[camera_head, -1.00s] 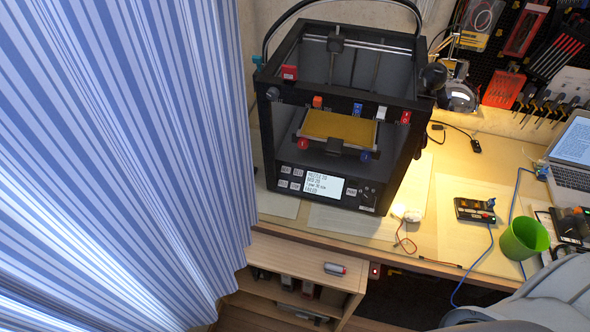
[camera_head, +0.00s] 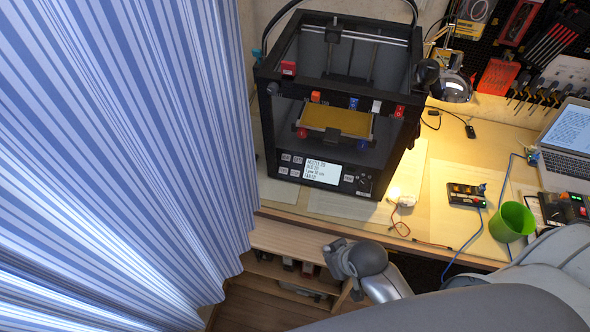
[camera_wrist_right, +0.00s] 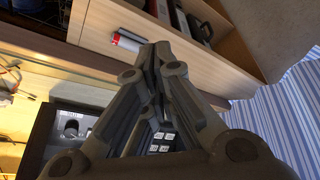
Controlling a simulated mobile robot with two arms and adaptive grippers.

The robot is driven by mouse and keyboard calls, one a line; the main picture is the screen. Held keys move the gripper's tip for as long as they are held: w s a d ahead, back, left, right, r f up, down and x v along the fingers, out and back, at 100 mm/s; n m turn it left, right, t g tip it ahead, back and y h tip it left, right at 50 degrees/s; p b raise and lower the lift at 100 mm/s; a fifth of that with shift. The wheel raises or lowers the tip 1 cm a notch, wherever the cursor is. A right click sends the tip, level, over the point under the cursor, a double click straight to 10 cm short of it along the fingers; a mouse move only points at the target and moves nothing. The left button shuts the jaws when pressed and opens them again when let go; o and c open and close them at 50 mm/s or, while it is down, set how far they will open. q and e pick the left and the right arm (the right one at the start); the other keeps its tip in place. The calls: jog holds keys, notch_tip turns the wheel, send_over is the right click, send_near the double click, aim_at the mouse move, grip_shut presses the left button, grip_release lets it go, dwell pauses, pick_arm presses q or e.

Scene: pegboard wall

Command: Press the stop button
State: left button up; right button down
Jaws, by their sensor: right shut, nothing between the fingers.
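The 3D printer (camera_head: 392,150) stands on the desk with a lit screen (camera_head: 322,173) on its front panel. Small white buttons (camera_head: 290,165) sit left of the screen, and another (camera_head: 349,178) sits to its right; their labels are too small to read. Several pale buttons also show in the right wrist view (camera_wrist_right: 162,140), partly behind my fingers. My right gripper (camera_head: 332,250) is shut and empty, in front of and below the panel, apart from it. In the right wrist view its closed fingertips (camera_wrist_right: 157,55) meet. My left gripper is in no view.
A blue striped curtain (camera_head: 110,150) hangs close at the left. A red-and-white cylinder (camera_wrist_right: 128,41) lies on the low shelf (camera_wrist_right: 205,72). A green cup (camera_head: 511,222), a small black box (camera_head: 466,196) and a laptop (camera_head: 570,145) are on the desk at right.

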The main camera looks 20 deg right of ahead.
aim_at(295, 173)
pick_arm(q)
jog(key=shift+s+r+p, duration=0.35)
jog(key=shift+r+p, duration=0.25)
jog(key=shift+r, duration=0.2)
pick_arm(e)
jog(key=w+a+r+t, duration=0.1)
jog(key=w+r+t, duration=0.1)
jog(key=w, duration=0.6)
jog(key=w+a+r+t+y, duration=0.1)
jog(key=w+t, duration=0.3)
jog(key=w, duration=0.4)
jog(key=w+a+r+m+t, duration=0.1)
jog(key=w+r+t, duration=0.2)
jog(key=w, duration=0.6)
jog(key=shift+a+r+t+y, duration=0.3)
jog(key=shift+y, duration=0.1)
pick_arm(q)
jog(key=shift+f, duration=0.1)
pick_arm(e)
jog(key=shift+f, duration=0.1)
